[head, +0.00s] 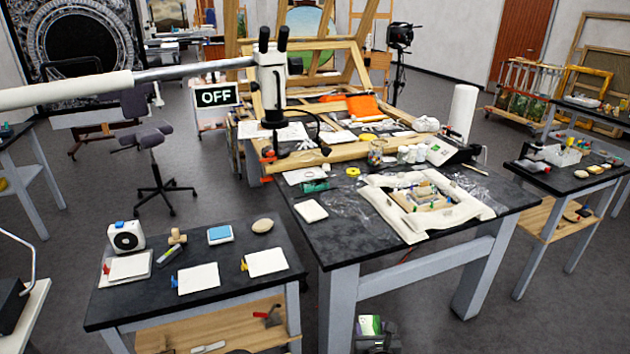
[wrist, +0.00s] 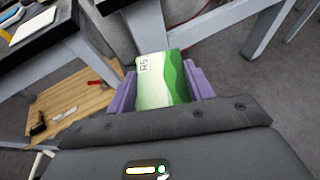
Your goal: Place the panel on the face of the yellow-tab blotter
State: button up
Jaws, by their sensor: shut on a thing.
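The yellow-tab blotter (head: 267,262) is a flat white pad on the dark table at lower left, near its right end; its yellow tab (head: 243,265) is on the left edge. A pale pad (wrist: 34,24), apparently this blotter, shows at upper left in the wrist view. My gripper (wrist: 160,95) has purple fingers shut on the panel (wrist: 163,77), a green and white piece marked "R5". In the head view my gripper (head: 371,338) holds the panel (head: 370,324) at the bottom, right of the blotter's table and apart from it. The panel's lower end is hidden.
A blue-tab blotter (head: 198,278) and a red-tab blotter (head: 129,267) lie further left on the table (head: 225,283). A rounded beige stone (head: 262,226) and a blue-topped block (head: 220,234) lie behind. A large worktable (head: 350,245) stands at right; its leg (head: 343,305) is close to my gripper.

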jog(key=shift+r, duration=0.35)
jog(key=shift+f, duration=0.1)
jog(key=s+f, duration=0.6)
jog(key=f, duration=0.5)
